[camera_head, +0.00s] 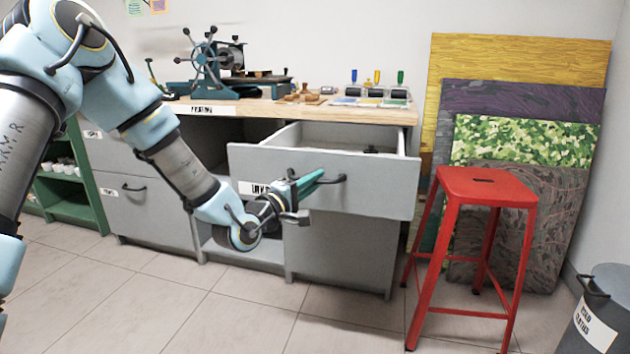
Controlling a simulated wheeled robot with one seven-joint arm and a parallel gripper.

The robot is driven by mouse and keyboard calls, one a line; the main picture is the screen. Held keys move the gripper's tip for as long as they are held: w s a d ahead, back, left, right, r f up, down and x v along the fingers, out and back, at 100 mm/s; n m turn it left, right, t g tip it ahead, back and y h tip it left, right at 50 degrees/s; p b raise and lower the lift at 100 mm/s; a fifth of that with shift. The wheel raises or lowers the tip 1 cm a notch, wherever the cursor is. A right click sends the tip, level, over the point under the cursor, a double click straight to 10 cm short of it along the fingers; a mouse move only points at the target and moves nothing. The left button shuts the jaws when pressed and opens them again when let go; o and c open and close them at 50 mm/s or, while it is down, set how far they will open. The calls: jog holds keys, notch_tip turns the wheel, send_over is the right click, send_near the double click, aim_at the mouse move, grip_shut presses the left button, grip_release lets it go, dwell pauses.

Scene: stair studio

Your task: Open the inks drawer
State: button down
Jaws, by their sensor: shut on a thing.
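A grey drawer (380,192) at the upper right of the workbench cabinet is pulled well out, so its white inside walls show. Its front has a dark bar handle (342,178) and a white label (252,188). My arm partly covers the label, and I cannot read it fully. My gripper (316,178) reaches in from the left with its teal fingers shut on the handle. Small dark things lie inside the drawer, too small to make out.
The red stool (487,185) stands just right of the drawer front. Painted panels (525,140) lean on the wall behind it. A bin (600,310) is at the lower right. The wooden benchtop (240,108) holds a press and ink rollers. The floor in front is clear.

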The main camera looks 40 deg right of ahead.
jog(key=c, duration=0.9)
grip_release()
jog(key=a, duration=0.3)
jog(key=s+a, duration=0.1)
jog(key=a, duration=0.3)
jog(key=a+f, duration=0.1)
jog(key=a, duration=0.2)
jog(key=shift+s+a, duration=0.3)
jog(key=shift+s, duration=0.1)
